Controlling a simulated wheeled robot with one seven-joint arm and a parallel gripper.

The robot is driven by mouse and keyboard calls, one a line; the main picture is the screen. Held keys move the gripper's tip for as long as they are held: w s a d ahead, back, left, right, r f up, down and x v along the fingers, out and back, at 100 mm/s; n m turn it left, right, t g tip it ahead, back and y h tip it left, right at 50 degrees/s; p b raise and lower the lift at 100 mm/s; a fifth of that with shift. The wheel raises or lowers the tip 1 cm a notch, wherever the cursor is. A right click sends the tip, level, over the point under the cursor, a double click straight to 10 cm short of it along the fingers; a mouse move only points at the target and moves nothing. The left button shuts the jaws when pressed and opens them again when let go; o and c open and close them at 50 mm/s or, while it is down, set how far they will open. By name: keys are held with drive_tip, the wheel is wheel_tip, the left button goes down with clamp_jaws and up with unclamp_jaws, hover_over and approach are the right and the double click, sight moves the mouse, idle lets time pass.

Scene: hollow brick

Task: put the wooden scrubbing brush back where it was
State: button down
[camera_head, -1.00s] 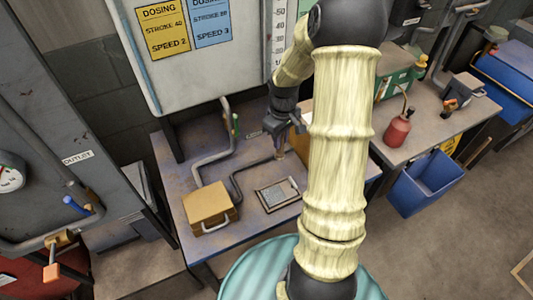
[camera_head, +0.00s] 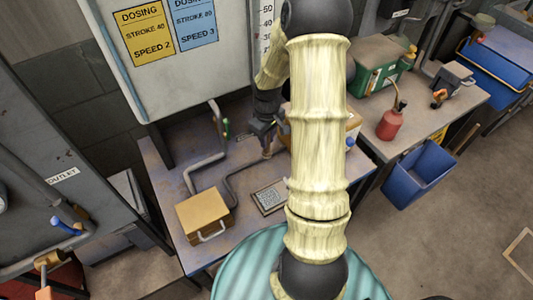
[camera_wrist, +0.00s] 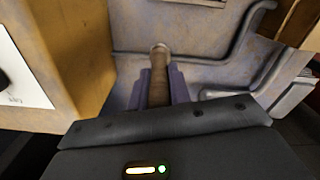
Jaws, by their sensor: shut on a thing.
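My gripper (camera_head: 266,139) is over the blue-grey worktable (camera_head: 170,185), partly hidden by my own arm in the head view. It is shut on the wooden scrubbing brush, whose brown end (camera_head: 267,154) points down below the fingers. In the wrist view the brush (camera_wrist: 159,78) is a brown rod between the two purple-grey fingers (camera_wrist: 160,88), with a paler round tip at its far end. The rest of the brush is hidden in the gripper. I cannot tell whether its tip touches the table.
A tan box (camera_wrist: 68,48) stands close left of the gripper in the wrist view. A grey pipe (camera_head: 205,160) bends along the table. A patterned plate (camera_head: 269,198) and a tan case (camera_head: 203,214) lie nearer. A red can (camera_head: 390,124) stands on the right bench.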

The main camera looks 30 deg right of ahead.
sight(267, 152)
drive_tip(key=shift+w+f, duration=0.2)
drive_tip(key=shift+f, duration=1.05)
drive_tip(key=shift+s+d, duration=0.1)
drive_tip(key=shift+s, duration=0.1)
wheel_tip(267, 152, down, 4)
drive_tip(key=shift+w+r, duration=0.1)
drive_tip(key=shift+a, duration=0.2)
drive_tip(key=c, duration=1.3)
unclamp_jaws()
drive_tip(key=shift+d, duration=0.1)
